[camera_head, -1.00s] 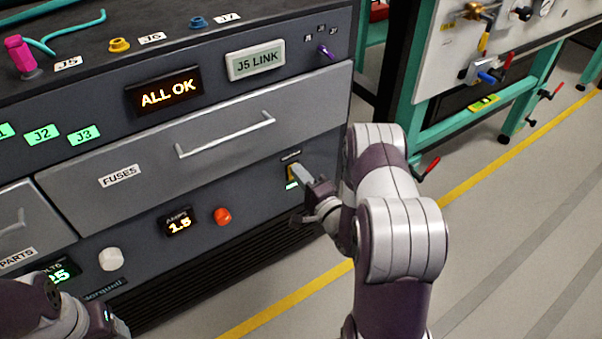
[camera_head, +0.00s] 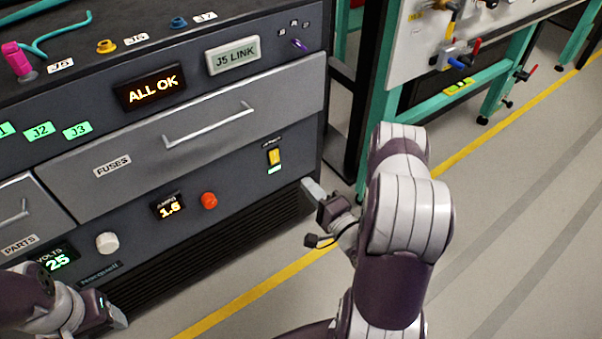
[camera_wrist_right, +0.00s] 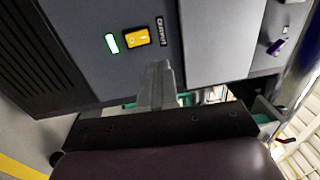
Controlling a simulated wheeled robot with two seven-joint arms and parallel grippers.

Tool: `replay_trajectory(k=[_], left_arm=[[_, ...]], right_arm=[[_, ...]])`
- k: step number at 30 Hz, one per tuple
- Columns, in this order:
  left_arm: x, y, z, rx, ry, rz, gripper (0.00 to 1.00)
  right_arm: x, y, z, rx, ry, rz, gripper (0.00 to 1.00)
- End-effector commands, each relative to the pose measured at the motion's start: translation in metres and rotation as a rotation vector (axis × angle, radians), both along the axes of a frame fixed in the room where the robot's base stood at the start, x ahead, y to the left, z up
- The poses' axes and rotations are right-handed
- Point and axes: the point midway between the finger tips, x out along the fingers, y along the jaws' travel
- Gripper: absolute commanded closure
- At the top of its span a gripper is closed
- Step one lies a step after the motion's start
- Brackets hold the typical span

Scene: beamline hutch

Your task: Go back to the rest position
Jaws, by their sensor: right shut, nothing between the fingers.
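My right gripper (camera_head: 313,190) is in front of the lower right corner of the grey cabinet (camera_head: 230,190). Its fingers are shut with nothing between them. It is apart from the yellow rocker switch (camera_head: 273,157), which is above and left of it with a lit green label below. In the right wrist view the shut fingers (camera_wrist_right: 156,85) show in front of the cabinet, with the yellow switch (camera_wrist_right: 137,37) beyond them. My left gripper (camera_head: 102,312) is low at the left near the cabinet's lower front; its fingers cannot be made out.
The cabinet carries a closed FUSES drawer (camera_head: 190,130), a red knob (camera_head: 209,200), a white knob (camera_head: 107,243) and an ALL OK display (camera_head: 150,89). A teal-framed bench (camera_head: 430,100) stands at the back right. The floor (camera_head: 510,230) at right is clear.

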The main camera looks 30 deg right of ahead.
Motion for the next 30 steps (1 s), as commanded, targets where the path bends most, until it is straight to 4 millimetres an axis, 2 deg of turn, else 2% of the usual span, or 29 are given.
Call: replay_trajectory(k=[4, 18, 20, 21, 23, 25, 27, 29, 30], left_arm=[[0.000, 0.000, 0.002, 0.000, 0.000, 0.000, 0.37], [0.000, 0.000, 0.002, 0.000, 0.000, 0.000, 0.37], [0.000, 0.000, 0.002, 0.000, 0.000, 0.000, 0.37], [0.000, 0.000, 0.002, 0.000, 0.000, 0.000, 0.37], [0.000, 0.000, 0.002, 0.000, 0.000, 0.000, 0.37], [0.000, 0.000, 0.002, 0.000, 0.000, 0.000, 0.37], [0.000, 0.000, 0.003, 0.000, 0.000, 0.000, 0.37], [0.000, 0.000, 0.005, 0.000, 0.000, 0.000, 0.37], [0.000, 0.000, 0.006, 0.000, 0.000, 0.000, 0.37]], right_arm=[[-0.006, 0.000, 0.001, 0.001, -0.001, -0.001, 1.00], [-0.006, 0.000, 0.000, 0.000, -0.001, 0.000, 1.00], [-0.006, 0.000, 0.000, -0.021, -0.001, -0.001, 1.00], [-0.006, 0.001, -0.007, -0.071, 0.030, 0.003, 1.00], [-0.007, 0.003, -0.035, -0.187, 0.155, 0.010, 1.00], [-0.021, 0.001, -0.081, -0.365, 0.405, 0.037, 1.00], [-0.041, -0.012, -0.114, -0.587, 0.686, 0.118, 1.00], [-0.060, -0.018, -0.121, -0.761, 0.904, 0.241, 1.00], [-0.073, -0.019, -0.117, -0.856, 1.026, 0.336, 1.00]])
